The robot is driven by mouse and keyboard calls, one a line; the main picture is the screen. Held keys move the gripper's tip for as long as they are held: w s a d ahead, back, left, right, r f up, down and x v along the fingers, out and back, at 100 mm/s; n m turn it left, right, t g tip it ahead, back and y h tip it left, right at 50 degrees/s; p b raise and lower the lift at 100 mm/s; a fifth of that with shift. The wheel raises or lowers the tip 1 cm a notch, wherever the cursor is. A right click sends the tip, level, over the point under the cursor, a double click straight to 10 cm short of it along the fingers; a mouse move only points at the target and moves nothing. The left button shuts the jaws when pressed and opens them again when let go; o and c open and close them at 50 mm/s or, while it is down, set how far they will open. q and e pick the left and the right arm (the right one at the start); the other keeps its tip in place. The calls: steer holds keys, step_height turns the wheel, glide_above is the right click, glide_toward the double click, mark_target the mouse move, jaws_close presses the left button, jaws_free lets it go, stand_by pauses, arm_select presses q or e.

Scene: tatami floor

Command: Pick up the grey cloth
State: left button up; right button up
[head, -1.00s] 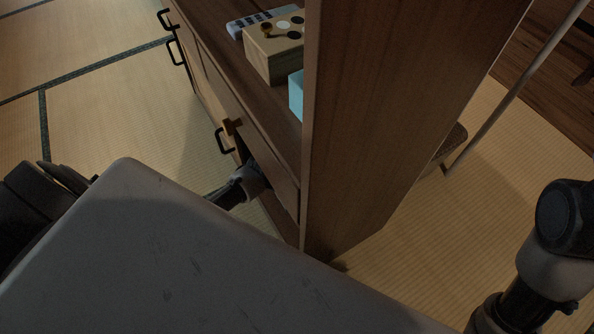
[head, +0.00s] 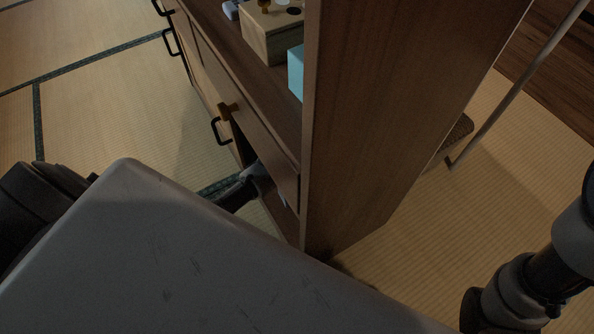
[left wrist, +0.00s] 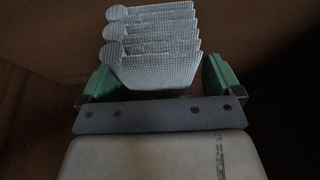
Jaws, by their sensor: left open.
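The grey cloth (left wrist: 152,45) shows in the left wrist view as a folded stack with several rounded, woven layers. It lies inside a dark brown space. My left gripper (left wrist: 158,75) is open, with one green finger on each side of the cloth's near end. A gap seems to show at each side, but I cannot tell whether the fingers touch it. In the head view my left forearm reaches into the low opening of the wooden cabinet, so the fingers are hidden there. My right arm is at the right edge of the head view, and its gripper is out of frame.
The wooden cabinet (head: 395,130) has a tall side panel and dark handles. A wooden box (head: 270,35) and a light blue box (head: 296,72) sit on its shelf. A thin pole (head: 515,85) stands at right. Open tatami (head: 110,110) lies at left.

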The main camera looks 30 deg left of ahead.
arm_select(q)
steer(key=shift+f, duration=0.15)
steer(key=c, duration=1)
